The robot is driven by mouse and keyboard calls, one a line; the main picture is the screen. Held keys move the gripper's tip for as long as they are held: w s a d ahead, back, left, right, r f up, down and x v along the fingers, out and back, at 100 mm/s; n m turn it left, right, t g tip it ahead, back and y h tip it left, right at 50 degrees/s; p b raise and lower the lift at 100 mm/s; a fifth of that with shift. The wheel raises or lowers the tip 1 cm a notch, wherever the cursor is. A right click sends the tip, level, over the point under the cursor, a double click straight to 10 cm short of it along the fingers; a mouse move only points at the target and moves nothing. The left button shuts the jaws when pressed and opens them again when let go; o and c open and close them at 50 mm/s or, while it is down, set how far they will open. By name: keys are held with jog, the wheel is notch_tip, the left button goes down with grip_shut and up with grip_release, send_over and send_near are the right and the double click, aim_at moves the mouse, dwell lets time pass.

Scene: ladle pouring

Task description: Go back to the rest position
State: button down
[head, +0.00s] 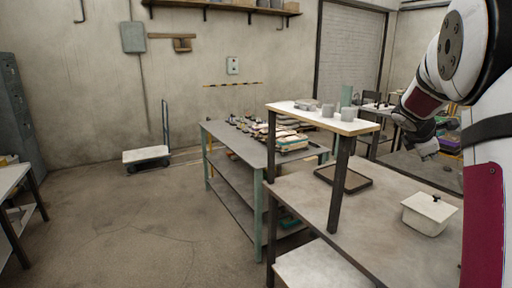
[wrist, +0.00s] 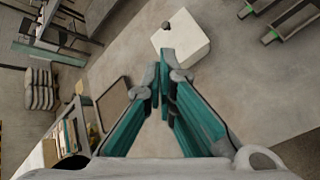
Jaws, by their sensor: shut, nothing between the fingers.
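My gripper (head: 427,150) is raised in the air at the right of the head view, above the workbench. In the wrist view its two teal fingers meet at the tips (wrist: 163,72), with nothing between them. Beyond the fingertips, a white lidded container (wrist: 183,46) with a dark knob stands on the bench. The container also shows in the head view (head: 427,216), below my gripper and apart from it. No ladle can be made out in either view.
A raised shelf (head: 318,120) with grey cups stands over the bench, left of my gripper. A dark-rimmed tray (head: 362,181) lies on the bench behind the container. A metal table (head: 231,140) with stacked goods stands further left.

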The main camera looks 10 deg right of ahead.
jog(key=s+a+r+m+y, duration=0.1)
jog(key=s+a+m+y, duration=0.15)
jog(key=s+a, duration=0.4)
jog(key=s+a+r+m+y, duration=0.1)
jog(key=s+a+m, duration=0.2)
jog(key=a, duration=0.6)
jog(key=s+a+r+m+y, duration=0.1)
jog(key=s+a+m, duration=0.2)
jog(key=s+a, duration=0.35)
jog(key=s+a+f+m+y, duration=0.2)
jog(key=s+a+f, duration=0.1)
jog(key=s+a, duration=0.5)
jog(key=s+a+f+m+y, duration=0.3)
jog(key=s+a, duration=0.5)
jog(key=a, duration=0.3)
jog(key=shift+s, duration=0.35)
jog(key=shift+a, duration=0.1)
